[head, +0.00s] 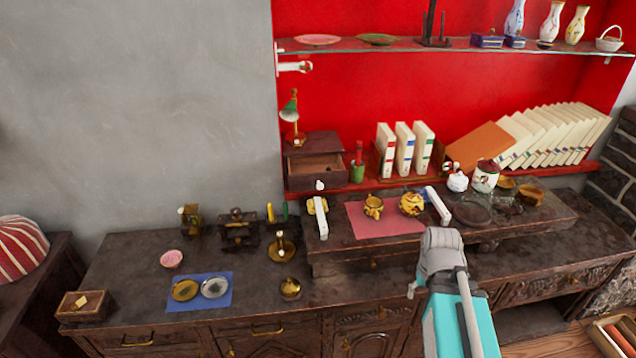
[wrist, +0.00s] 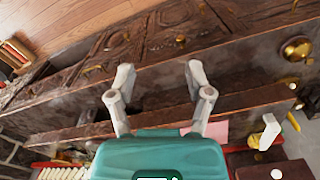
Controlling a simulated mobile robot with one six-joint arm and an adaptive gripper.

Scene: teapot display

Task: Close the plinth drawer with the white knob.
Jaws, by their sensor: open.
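A small dark wooden plinth (head: 313,143) stands on the red shelf at the back in the head view. Its drawer (head: 318,177) is pulled out, and its pale inside shows. A white knob (head: 320,185) is on the drawer front. In the wrist view the knob (wrist: 277,173) shows at the lower right edge, and the rest of the drawer is partly cut off. My gripper (wrist: 159,70) is open and empty, with its fingers spread over the cabinet. It is well apart from the drawer, to its right and nearer in the head view.
A white bar (head: 321,218) stands just in front of the drawer; another (head: 438,205) is farther right. A red mat (head: 385,231) holds yellow pots. A green lamp (head: 290,108) is above the plinth, white binders (head: 404,148) to its right. A brass candlestick (head: 281,248) stands left.

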